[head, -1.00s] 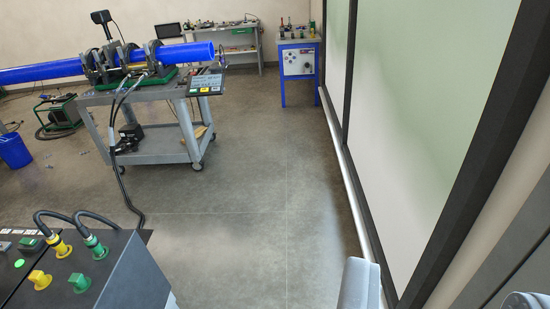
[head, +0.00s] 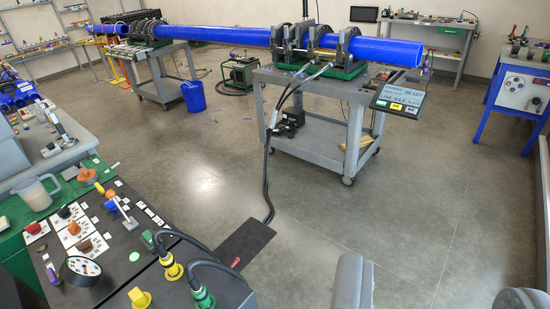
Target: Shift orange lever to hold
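The control bench (head: 150,262) is at the lower left, with a dark panel of knobs, levers and white labels. I cannot tell which is the task's lever, and the labels are too small to read. My gripper (head: 436,294) shows as two grey pieces at the bottom right, wide apart with bare floor between them. It is empty and well to the right of the panel.
A gauge (head: 80,268), a yellow knob (head: 140,297) and cable plugs (head: 172,266) crowd the panel. A black cable runs across the floor to a grey cart (head: 310,148) carrying a blue pipe (head: 385,51). A blue-legged table (head: 515,95) stands right.

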